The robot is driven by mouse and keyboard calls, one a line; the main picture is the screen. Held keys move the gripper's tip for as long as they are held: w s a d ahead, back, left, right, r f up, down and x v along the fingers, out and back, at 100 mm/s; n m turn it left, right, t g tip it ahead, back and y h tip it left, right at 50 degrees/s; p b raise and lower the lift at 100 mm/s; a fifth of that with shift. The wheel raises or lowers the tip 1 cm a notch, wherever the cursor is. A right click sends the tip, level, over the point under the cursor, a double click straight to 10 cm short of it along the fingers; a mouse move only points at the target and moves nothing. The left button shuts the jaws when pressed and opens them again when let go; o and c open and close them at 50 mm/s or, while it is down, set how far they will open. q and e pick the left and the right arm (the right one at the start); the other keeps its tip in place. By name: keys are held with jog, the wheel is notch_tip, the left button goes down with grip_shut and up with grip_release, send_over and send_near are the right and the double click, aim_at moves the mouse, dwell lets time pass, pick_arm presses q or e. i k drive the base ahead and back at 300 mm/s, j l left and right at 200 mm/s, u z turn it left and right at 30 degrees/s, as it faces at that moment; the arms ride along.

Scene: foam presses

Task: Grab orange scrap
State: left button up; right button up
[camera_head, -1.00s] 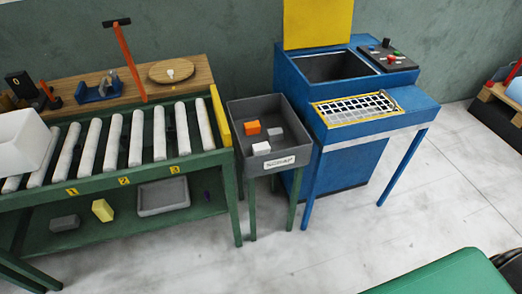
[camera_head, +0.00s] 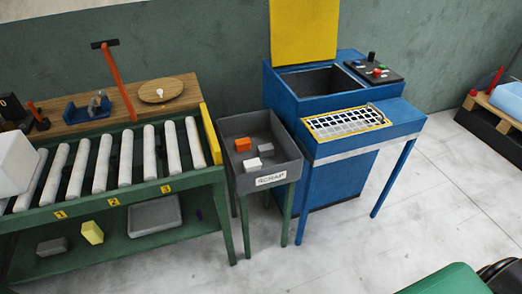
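An orange scrap block (camera_head: 243,144) lies in the grey scrap bin (camera_head: 234,181), towards its back left. A white block (camera_head: 253,165) lies in front of it and a grey block (camera_head: 265,149) lies to its right. The bin stands on green legs between the roller table and the blue machine, with a "SCRAP" label on its front. Neither of my grippers shows in the head view.
The green roller table (camera_head: 105,202) stands at left, with a white box (camera_head: 14,170) on its left end. The blue machine (camera_head: 340,180) with a raised yellow lid (camera_head: 303,30) stands right of the bin. The floor in front is clear.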

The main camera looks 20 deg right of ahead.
aim_at(244, 145)
jog(key=i+j, duration=0.1)
jog(key=i, duration=0.35)
jog(key=i+j, duration=0.1)
jog(key=i, duration=0.35)
